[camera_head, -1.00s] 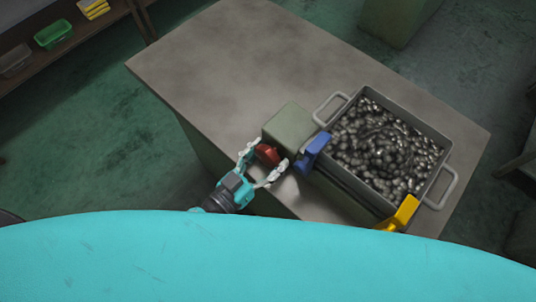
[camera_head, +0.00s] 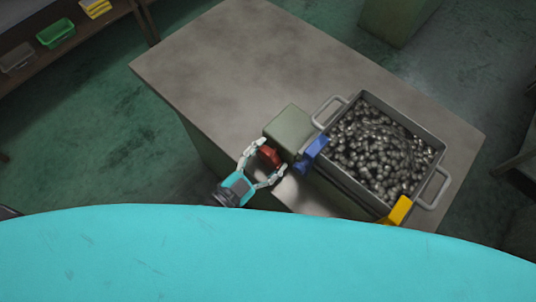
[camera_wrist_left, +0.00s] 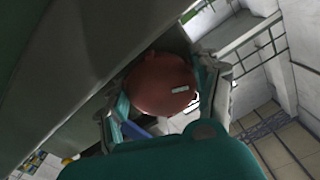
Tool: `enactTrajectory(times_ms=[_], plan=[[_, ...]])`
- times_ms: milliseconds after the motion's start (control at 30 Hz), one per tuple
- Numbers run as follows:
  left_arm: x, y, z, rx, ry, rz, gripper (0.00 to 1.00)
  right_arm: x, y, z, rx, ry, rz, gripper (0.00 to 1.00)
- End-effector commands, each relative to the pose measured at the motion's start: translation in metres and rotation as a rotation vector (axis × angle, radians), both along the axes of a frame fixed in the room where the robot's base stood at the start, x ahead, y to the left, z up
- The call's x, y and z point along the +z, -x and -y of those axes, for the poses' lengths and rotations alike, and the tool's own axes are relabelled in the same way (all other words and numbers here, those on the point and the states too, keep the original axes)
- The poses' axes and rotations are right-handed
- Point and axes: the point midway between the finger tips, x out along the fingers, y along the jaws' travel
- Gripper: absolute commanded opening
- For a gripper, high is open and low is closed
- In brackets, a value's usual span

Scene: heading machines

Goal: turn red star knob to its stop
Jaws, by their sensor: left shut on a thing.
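The red star knob (camera_head: 269,156) sits on the front-left side of a grey-green block (camera_head: 290,128) on the table. My left gripper (camera_head: 264,163) reaches it from the lower left, with one finger on each side of the knob, shut on it. In the left wrist view the knob (camera_wrist_left: 162,84) shows as a round red face with a small pale mark right of its middle. The fingers (camera_wrist_left: 165,100) lie to its left and right. The exact contact points are partly hidden. My right gripper does not show.
A grey bin (camera_head: 439,143) full of dark metal pieces stands right of the block. A blue part (camera_head: 312,154) and a yellow part (camera_head: 399,210) sit at its near side. The table's back left (camera_head: 220,60) is clear.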

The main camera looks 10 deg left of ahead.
Motion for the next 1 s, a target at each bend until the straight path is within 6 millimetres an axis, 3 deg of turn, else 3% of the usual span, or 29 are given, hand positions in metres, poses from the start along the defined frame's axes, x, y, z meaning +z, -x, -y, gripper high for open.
enactTrajectory(times_ms=[500, 533, 700, 1000], plan=[[-0.0002, 0.0003, -0.0002, -0.001, -0.020, 0.014, 0.32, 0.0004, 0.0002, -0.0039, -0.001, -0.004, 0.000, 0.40], [-0.0002, 0.0003, -0.0002, -0.001, -0.020, 0.014, 0.66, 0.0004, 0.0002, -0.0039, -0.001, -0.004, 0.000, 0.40], [-0.0002, 0.0003, -0.0002, -0.001, -0.020, 0.014, 0.87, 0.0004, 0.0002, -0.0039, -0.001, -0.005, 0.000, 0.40], [-0.0004, 0.0017, -0.0012, -0.001, -0.019, 0.012, 0.87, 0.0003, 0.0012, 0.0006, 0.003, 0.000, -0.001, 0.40]])
